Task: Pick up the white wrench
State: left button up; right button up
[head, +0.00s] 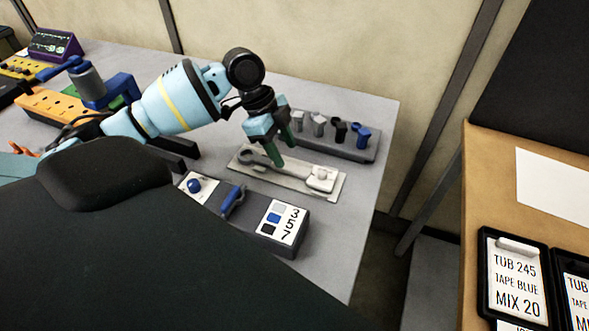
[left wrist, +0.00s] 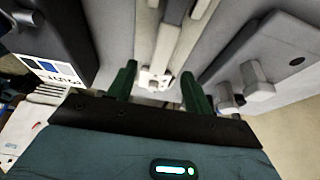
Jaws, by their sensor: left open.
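The white wrench (head: 320,179) lies on a pale flat plate (head: 258,179) on the grey table, with its broad pale end toward the right. My right gripper is not in view.
Behind the plate is a grey rack (head: 352,148) with grey, black and blue pegs. In front is a dark box (head: 292,243) with a card reading 357. At right, a brown table (head: 478,185) holds labelled black trays (head: 488,283). The grey table is clear right of the plate.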

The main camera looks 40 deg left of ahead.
aim_at(293, 167)
pick_arm(q)
jog(key=shift+x, duration=2.5)
jog(key=shift+w+f, duration=0.15)
grip_shut()
